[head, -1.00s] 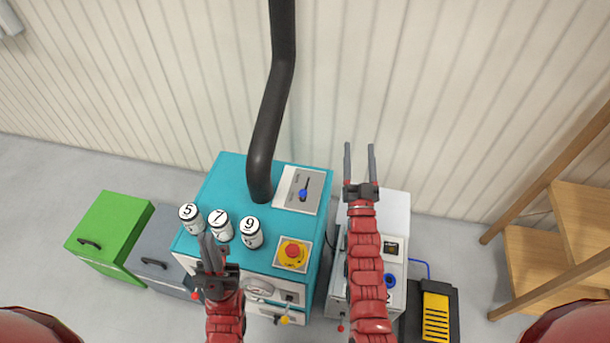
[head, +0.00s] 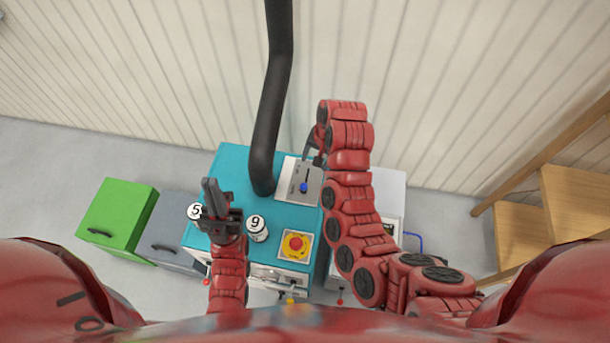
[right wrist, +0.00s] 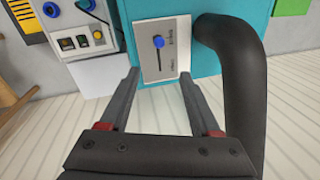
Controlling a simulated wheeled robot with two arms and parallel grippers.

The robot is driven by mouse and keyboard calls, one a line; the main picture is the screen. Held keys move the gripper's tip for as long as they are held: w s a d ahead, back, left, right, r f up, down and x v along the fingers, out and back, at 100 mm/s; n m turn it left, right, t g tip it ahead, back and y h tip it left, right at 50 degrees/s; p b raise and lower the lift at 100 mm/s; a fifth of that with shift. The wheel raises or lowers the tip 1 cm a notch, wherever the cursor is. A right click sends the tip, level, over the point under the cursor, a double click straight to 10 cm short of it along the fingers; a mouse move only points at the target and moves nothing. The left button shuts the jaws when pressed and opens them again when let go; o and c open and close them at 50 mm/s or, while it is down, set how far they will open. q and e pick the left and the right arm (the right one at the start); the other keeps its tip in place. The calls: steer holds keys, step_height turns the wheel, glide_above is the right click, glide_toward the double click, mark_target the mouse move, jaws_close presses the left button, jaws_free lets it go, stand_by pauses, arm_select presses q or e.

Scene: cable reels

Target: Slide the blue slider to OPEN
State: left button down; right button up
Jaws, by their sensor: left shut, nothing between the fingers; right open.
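The blue slider (head: 303,188) is a round knob in a dark slot on a grey panel (head: 296,170) on top of the teal cabinet (head: 233,158). In the right wrist view the blue slider (right wrist: 159,41) sits near the top end of its slot, beyond the fingertips. The panel's lettering is too small to read. My right gripper (right wrist: 160,80) is open and empty, its fingers framing the panel without touching the knob. In the head view it is mostly hidden behind its own arm. My left gripper (head: 210,184) is shut and empty above the cabinet's left part.
A thick black pipe (head: 270,110) rises from the cabinet beside the panel. White numbered cans (head: 257,230) and a red button on yellow (head: 295,245) are on the cabinet top. Green (head: 117,215) and grey (head: 170,232) drawer units stand left, wooden steps (head: 520,225) right.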

glide_toward(305, 185)
steer(key=f, duration=0.2)
steer(key=a+f, duration=0.1)
steer(key=f, duration=0.4)
steer(key=shift+w+a+b, duration=0.15)
steer(key=shift+w+b, duration=0.15)
steer(key=shift+b, duration=0.05)
steer(key=shift+w+a+f, duration=0.1)
steer(key=shift+a+f, duration=0.1)
steer(key=shift+f, duration=0.85)
steer(key=shift+c, duration=0.3)
jaws_close()
